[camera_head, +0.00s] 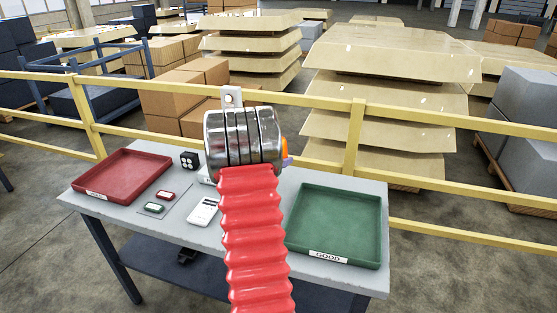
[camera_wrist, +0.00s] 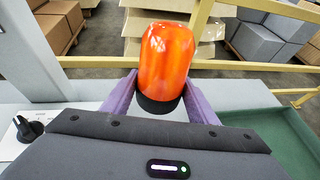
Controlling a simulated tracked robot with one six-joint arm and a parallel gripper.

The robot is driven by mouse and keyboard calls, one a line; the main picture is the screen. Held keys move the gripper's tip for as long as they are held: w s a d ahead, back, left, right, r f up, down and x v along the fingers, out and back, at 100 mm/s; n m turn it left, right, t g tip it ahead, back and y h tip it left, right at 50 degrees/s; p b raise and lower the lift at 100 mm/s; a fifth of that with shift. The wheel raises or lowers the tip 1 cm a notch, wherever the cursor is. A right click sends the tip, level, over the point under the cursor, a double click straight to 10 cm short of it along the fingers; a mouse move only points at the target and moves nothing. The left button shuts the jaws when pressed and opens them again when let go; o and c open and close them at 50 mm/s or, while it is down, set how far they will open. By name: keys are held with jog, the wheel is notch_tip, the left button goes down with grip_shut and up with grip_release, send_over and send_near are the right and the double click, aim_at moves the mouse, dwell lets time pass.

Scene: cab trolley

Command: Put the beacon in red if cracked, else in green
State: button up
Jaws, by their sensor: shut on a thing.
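My gripper (camera_wrist: 160,100) has purple fingers shut on the orange beacon (camera_wrist: 167,55). The beacon stands upright in the wrist view, with its dark base between the fingers. Its visible side shows bright highlights; I cannot make out a clear crack, and its far side is hidden. In the head view my arm covers most of the beacon, and only an orange edge (camera_head: 284,147) shows. The red tray (camera_head: 122,174) is empty at the table's left. The green tray (camera_head: 335,222), labelled GOOD, is empty at the right and also shows in the wrist view (camera_wrist: 288,132).
A yellow railing (camera_head: 420,118) runs behind, with stacked boxes beyond.

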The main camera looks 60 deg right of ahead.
jog(key=shift+w, duration=0.1)
jog(key=w+a+n+t+y, duration=0.1)
jog(key=w+a+n+t, duration=0.15)
jog(key=w+a, duration=0.65)
jog(key=w+a+r+n+t, duration=0.1)
jog(key=w+a+n+t, duration=0.15)
jog(key=w+a, duration=0.65)
jog(key=w+a+n+t+y, duration=0.1)
jog(key=w+a+n+t, duration=0.2)
jog(key=a, duration=1.1)
jog(key=a+n+t+y, duration=0.5)
jog(key=a+n+y, duration=0.2)
jog(key=a, duration=2.9)
jog(key=shift+w+a+f, duration=0.25)
jog(key=shift+f, duration=0.1)
jog(key=shift+s, duration=0.1)
